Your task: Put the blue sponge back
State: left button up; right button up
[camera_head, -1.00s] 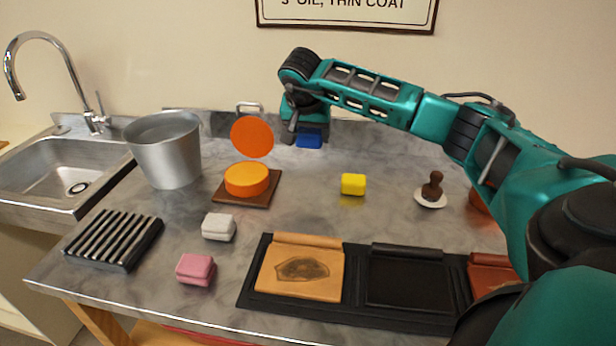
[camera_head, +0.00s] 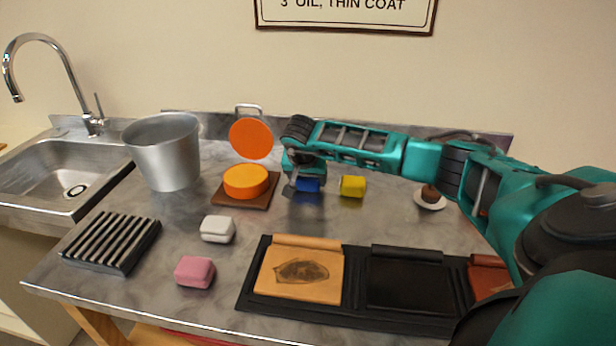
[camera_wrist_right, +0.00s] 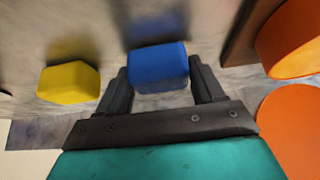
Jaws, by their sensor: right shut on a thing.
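The blue sponge (camera_head: 308,185) is between the fingers of my right gripper (camera_head: 304,186), just left of the yellow sponge. In the right wrist view the blue sponge (camera_wrist_right: 158,68) sits between the two dark fingers of the right gripper (camera_wrist_right: 160,82), which is shut on it. A dark blur lies on the counter by the sponge; whether it touches the counter I cannot tell. My left gripper is not in view.
A yellow sponge (camera_head: 352,186) is close on the right. An orange round block on a brown board (camera_head: 262,200) is on the left. White (camera_head: 218,229) and pink (camera_head: 195,271) sponges, a slatted black rack (camera_head: 112,242), a metal pot (camera_head: 166,155) and a black tray (camera_head: 250,291) surround the clear middle.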

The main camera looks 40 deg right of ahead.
jog(key=shift+f, duration=0.1)
jog(key=o, duration=0.9)
jog(key=shift+o, duration=0.2)
jog(key=shift+r, duration=0.3)
jog(key=v, duration=1.1)
jog(key=shift+s+a+r, duration=0.15)
jog(key=shift+a+r, duration=0.1)
jog(key=shift+r, duration=0.05)
